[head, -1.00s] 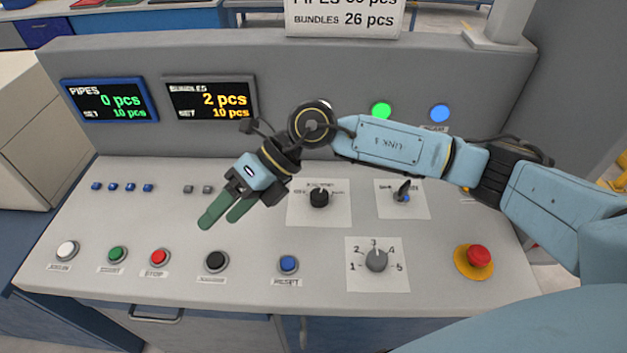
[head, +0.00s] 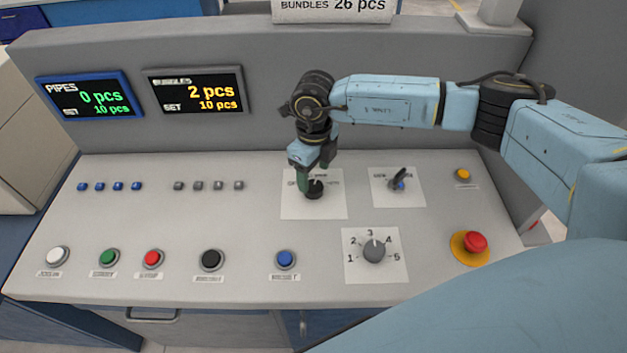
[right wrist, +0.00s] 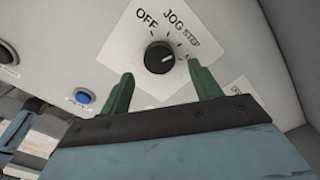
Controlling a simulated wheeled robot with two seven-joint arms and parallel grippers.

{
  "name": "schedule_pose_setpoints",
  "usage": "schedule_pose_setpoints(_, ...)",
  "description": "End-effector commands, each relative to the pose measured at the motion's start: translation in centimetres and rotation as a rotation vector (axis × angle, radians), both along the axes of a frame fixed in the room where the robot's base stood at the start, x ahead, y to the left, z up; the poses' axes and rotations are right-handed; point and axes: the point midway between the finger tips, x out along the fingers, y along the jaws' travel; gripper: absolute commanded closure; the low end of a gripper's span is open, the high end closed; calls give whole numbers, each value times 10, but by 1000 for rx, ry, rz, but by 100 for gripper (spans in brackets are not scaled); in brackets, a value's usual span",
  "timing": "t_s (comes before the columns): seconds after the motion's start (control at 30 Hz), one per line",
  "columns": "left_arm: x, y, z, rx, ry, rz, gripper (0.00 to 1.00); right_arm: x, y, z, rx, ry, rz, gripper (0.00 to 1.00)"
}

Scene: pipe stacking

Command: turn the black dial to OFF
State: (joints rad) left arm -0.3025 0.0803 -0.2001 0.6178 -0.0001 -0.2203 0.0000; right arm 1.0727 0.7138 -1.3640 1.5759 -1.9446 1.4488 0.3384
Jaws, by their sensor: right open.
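The black dial (head: 315,189) sits on a white label plate (head: 330,208) on the console. In the right wrist view the dial (right wrist: 160,57) has OFF printed at its upper left, JOG above it and STEP to the right. Its white mark points right, away from OFF. My right gripper (head: 313,176) is over the dial and points down at it. In the right wrist view its two green fingers (right wrist: 163,88) are open, one on each side below the dial, with nothing between them. It hides part of the plate in the head view. My left gripper is not in view.
To the right stand a smaller switch (head: 398,180) and a red emergency button (head: 475,243). In front are a grey numbered dial (head: 374,250), a blue button (head: 285,259) and a black button (head: 212,260). Two displays (head: 90,95) (head: 194,90) are on the back wall.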

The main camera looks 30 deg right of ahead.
Motion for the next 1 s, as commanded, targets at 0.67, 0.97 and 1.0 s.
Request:
schedule_pose_setpoints(0.67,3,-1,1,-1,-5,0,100,0,1,-43,1,0,1,40)
schedule_pose_setpoints(0.97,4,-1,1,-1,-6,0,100,0,0,-43,1,0,0,79)
schedule_pose_setpoints(1.0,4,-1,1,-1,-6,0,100,0,0,-43,1,0,0,82)
